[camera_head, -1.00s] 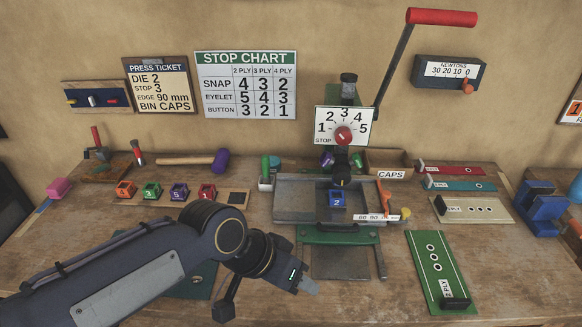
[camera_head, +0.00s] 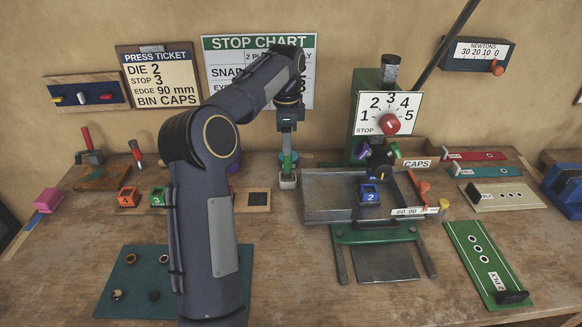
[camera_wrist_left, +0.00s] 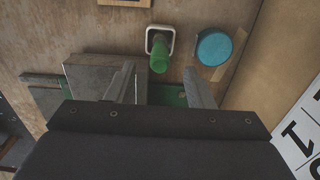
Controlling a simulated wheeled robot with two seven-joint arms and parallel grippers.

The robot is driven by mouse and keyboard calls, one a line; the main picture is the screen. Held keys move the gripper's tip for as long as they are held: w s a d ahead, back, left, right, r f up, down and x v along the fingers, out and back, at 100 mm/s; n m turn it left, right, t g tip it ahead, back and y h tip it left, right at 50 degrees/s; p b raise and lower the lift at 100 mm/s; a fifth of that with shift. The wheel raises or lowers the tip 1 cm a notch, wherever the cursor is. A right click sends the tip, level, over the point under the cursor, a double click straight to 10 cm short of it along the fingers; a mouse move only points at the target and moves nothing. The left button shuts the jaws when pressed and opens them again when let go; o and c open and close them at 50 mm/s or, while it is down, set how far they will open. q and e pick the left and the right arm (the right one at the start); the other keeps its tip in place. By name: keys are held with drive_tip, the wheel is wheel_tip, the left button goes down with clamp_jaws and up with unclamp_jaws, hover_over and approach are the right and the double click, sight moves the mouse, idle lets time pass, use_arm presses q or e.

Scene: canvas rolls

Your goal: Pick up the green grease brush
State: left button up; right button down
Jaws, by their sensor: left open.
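The green grease brush (camera_head: 287,162) stands upright in a small white square cup (camera_head: 288,182) at the back of the bench, left of the press. In the left wrist view the brush (camera_wrist_left: 159,55) shows end-on as a green handle, and the cup (camera_wrist_left: 150,32) shows around its base. My left gripper (camera_head: 287,143) points down right over the brush, open. In the left wrist view the brush handle lies between the two spread fingers (camera_wrist_left: 161,72), near their tips, with gaps on both sides. My right gripper is not in view.
A round blue-lidded thing (camera_wrist_left: 214,47) stands close beside the cup. The press with its grey tray (camera_head: 330,212) is to the right. A dark square pad (camera_head: 258,200) lies in front of the cup at left. A teal mat (camera_head: 130,293) holds several small rings.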

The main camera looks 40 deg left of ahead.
sight(288, 158)
use_arm(q)
wheel_tip(288, 158, down, 7)
drive_tip(key=shift+r, duration=0.2)
drive_tip(key=shift+d, duration=0.1)
clamp_jaws()
drive_tip(key=shift+r, duration=0.1)
drive_tip(key=s+d+r+b, duration=0.1)
drive_tip(key=s+d+r, duration=0.1)
drive_tip(key=d+r, duration=0.4)
drive_tip(key=s+d+r, duration=0.3)
drive_tip(key=d+r, duration=0.3)
drive_tip(key=r, duration=0.1)
drive_tip(key=shift+s+d+b, duration=0.3)
drive_tip(key=shift+d+b, duration=0.05)
drive_tip(key=shift+d, duration=0.05)
